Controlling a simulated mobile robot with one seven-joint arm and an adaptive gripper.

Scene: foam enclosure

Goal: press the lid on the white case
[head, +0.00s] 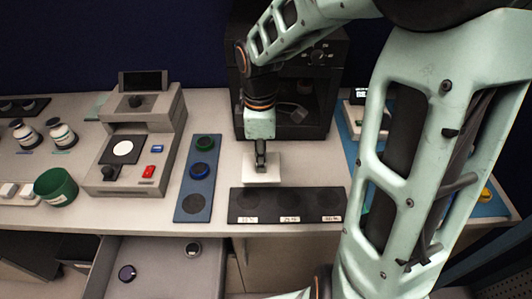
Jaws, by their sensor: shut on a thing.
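A small flat white square piece (268,177) is on the grey bench in front of the black oven-like box. From its look and place it is the lid, with the white case under it or hidden by it. I cannot tell the two apart here. My gripper (261,164) points straight down over the middle of it. Its narrow fingers are close together and shut on the lid. The view is too small to show the fingertips' grip or any gap between lid and case.
A black strip with several round recesses (315,192) lies just in front. A blue strip (193,207) with dark rings lies left. A grey machine (132,150) and green cup (56,186) stand further left. The black box (318,95) stands behind. An open drawer (160,275) juts below.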

